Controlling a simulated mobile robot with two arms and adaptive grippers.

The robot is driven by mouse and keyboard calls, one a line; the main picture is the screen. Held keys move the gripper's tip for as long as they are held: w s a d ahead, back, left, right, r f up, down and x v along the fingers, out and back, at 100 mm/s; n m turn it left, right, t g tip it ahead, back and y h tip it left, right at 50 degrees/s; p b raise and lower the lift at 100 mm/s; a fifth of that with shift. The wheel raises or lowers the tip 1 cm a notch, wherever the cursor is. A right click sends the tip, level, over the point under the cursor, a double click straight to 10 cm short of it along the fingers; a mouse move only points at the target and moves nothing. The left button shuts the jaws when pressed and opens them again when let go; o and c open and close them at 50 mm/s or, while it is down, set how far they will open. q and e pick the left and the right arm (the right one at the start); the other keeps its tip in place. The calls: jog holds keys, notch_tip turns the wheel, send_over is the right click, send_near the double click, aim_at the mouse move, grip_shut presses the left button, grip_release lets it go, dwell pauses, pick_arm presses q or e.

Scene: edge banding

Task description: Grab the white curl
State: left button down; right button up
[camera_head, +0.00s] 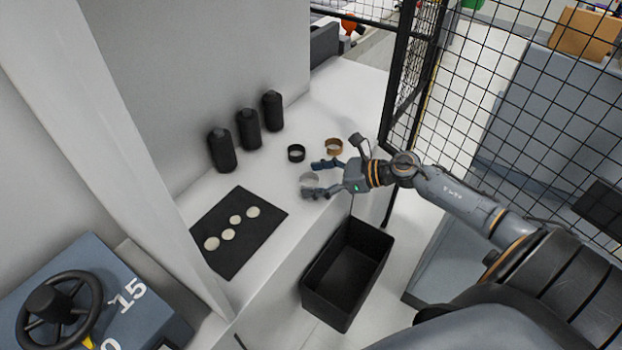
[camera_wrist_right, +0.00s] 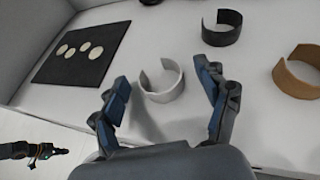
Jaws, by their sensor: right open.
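The white curl (camera_head: 309,181), an open ring-shaped strip, stands on the white work surface. In the right wrist view the white curl (camera_wrist_right: 163,96) lies between the two fingers, its gap toward the back left. My right gripper (camera_head: 313,178) is open, with its fingers on either side of the curl. In the wrist view the right gripper (camera_wrist_right: 161,75) shows a space between each finger and the curl. What looks like my left gripper (camera_wrist_right: 52,151) is small at the lower left of the wrist view, its finger state unclear; it does not show in the head view.
A black curl (camera_head: 296,153) and a brown curl (camera_head: 334,147) stand behind the white one. Several black bottles line the wall. A black mat (camera_head: 236,252) bears several pale discs. A black bin (camera_head: 347,272) stands below the surface's front edge. A mesh fence (camera_head: 470,110) rises at the right.

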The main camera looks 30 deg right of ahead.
jog(key=shift+c, duration=0.5)
jog(key=c, duration=0.8)
jog(key=shift+o, duration=0.2)
